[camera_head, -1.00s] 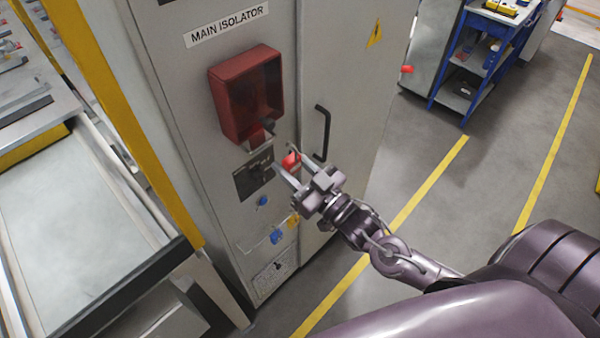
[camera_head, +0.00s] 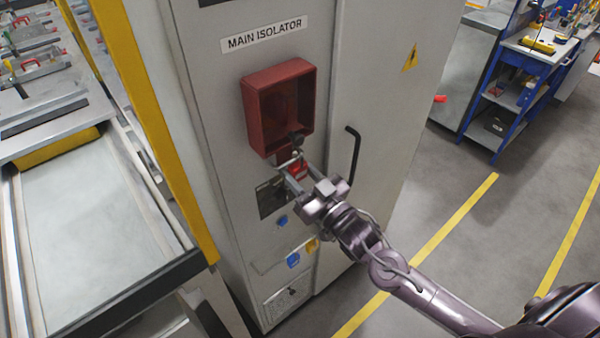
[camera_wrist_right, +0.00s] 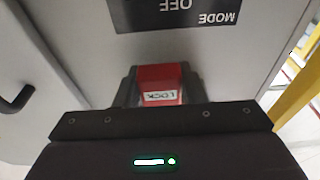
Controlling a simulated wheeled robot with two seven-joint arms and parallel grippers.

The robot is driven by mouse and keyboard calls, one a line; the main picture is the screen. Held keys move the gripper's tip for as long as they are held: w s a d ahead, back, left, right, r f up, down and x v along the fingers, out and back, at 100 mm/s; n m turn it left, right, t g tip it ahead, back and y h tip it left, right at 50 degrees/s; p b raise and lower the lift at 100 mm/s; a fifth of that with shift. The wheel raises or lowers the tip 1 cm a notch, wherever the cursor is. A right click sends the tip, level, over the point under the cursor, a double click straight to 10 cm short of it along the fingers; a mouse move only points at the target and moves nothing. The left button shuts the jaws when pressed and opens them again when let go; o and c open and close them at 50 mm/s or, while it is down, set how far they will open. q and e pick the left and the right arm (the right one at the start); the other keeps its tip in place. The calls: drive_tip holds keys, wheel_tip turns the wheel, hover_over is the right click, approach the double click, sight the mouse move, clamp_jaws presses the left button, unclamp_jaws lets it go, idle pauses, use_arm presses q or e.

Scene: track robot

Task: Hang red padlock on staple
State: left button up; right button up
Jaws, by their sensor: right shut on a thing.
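The red padlock (camera_head: 299,171) is at the front of the grey cabinet, just below the red box (camera_head: 262,118). My right gripper (camera_head: 296,178) is shut on it, with its fingers pointing toward the cabinet. In the right wrist view the red padlock (camera_wrist_right: 160,84), with a white label, sits between the two dark fingers. A small grey metal piece (camera_head: 290,160) shows close above the padlock, under the red box. I cannot tell whether it is the staple or the shackle, or whether they touch. My left gripper is not in view.
The cabinet carries a "MAIN ISOLATOR" label (camera_head: 264,35) and a black door handle (camera_head: 352,153) to the right of the gripper. A dark switch plate (camera_head: 270,196) is close at the left. A yellow post (camera_head: 150,130) and a bench stand farther left.

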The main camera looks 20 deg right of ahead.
drive_tip(key=shift+f, duration=0.15)
drive_tip(key=o, duration=1.1)
drive_tip(key=shift+s+f, duration=0.1)
